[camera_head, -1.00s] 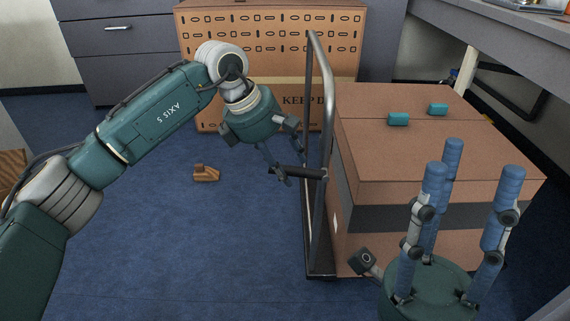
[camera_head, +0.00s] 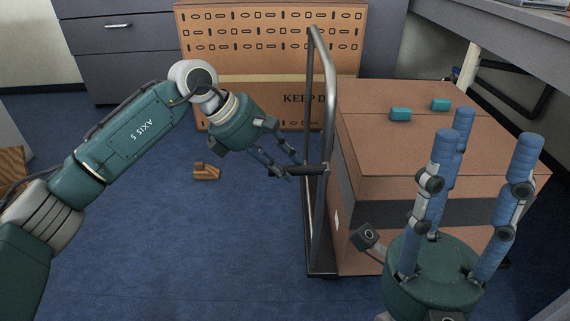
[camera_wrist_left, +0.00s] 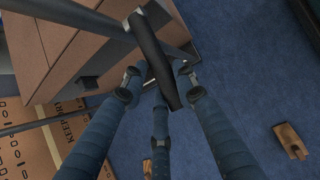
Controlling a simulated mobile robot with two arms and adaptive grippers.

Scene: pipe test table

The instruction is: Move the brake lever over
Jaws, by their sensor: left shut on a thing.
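The brake lever (camera_head: 312,169) is a short black bar that sticks out to the left from the metal handle frame (camera_head: 328,110) of a cart. My left gripper (camera_head: 285,168) is at its free end with its fingers around it, shut on the lever. In the left wrist view the black lever (camera_wrist_left: 152,55) runs between the blue fingers of my left gripper (camera_wrist_left: 163,90). My right gripper (camera_head: 475,145) is at the lower right, fingers spread upward, open and empty, in front of the cart's box.
A large cardboard box (camera_head: 375,150) with two teal blocks (camera_head: 400,114) (camera_head: 440,105) on top rests on the cart. A brown wooden wedge (camera_head: 205,172) lies on the blue floor. A patterned box (camera_head: 250,60) stands behind. The floor left of the cart is mostly clear.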

